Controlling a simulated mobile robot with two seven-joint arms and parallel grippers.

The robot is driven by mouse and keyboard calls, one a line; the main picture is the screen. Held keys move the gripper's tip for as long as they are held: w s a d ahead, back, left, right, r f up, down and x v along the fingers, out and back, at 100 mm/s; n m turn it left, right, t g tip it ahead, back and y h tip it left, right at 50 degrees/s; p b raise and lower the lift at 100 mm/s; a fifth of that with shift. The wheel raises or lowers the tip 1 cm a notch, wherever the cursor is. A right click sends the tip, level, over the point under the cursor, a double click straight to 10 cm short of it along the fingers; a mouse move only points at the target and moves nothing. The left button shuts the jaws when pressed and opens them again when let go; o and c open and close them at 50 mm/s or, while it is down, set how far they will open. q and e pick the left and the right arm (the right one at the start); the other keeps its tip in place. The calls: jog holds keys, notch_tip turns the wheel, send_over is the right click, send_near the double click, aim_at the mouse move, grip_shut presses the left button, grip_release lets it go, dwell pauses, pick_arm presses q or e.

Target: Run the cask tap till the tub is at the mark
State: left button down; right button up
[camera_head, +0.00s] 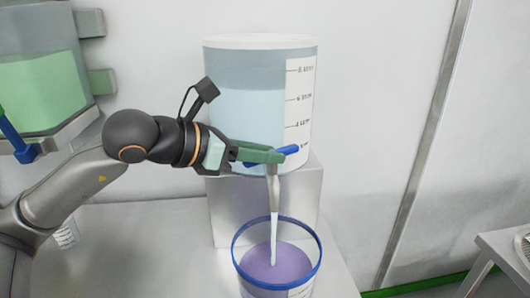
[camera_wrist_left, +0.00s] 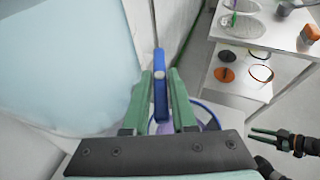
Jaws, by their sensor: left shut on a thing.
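The cask (camera_head: 250,110) is a large clear drum of pale blue liquid with a scale on its right side, standing on a grey block. My left gripper (camera_head: 270,155) is shut on the blue tap handle (camera_head: 291,149) at the cask's lower front. The handle (camera_wrist_left: 160,90) stands between the green fingers in the left wrist view. A pale stream runs from the spout (camera_head: 273,185) into the tub (camera_head: 236,262). The tub has a blue rim and holds purple liquid; its mark cannot be made out. My right gripper (camera_wrist_left: 265,134) shows at the right of the wrist view, fingers apart.
A container of green liquid (camera_head: 45,85) with a blue handle stands at the upper left. A small white labelled item (camera_head: 66,234) is behind my left arm. A metal table (camera_head: 510,250) is at the right, with floor between.

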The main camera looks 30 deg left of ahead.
dwell(0.3)
pick_arm(q)
jog(key=shift+w+a+f+m+g+h+b, duration=0.1)
jog(key=shift+f+m+g+h+b, duration=0.05)
jog(key=shift+m+g+h+b, duration=0.35)
jog(key=m+g+h, duration=0.2)
jog(key=m, duration=0.1)
jog(key=shift+w+a+h+p, duration=0.15)
jog(key=shift+h+p, duration=0.15)
jog(key=shift+h, duration=0.1)
jog(key=shift+m+g, duration=0.5)
jog(key=c, duration=0.8)
grip_release()
jog(key=shift+h, duration=0.3)
jog(key=shift+a, duration=0.1)
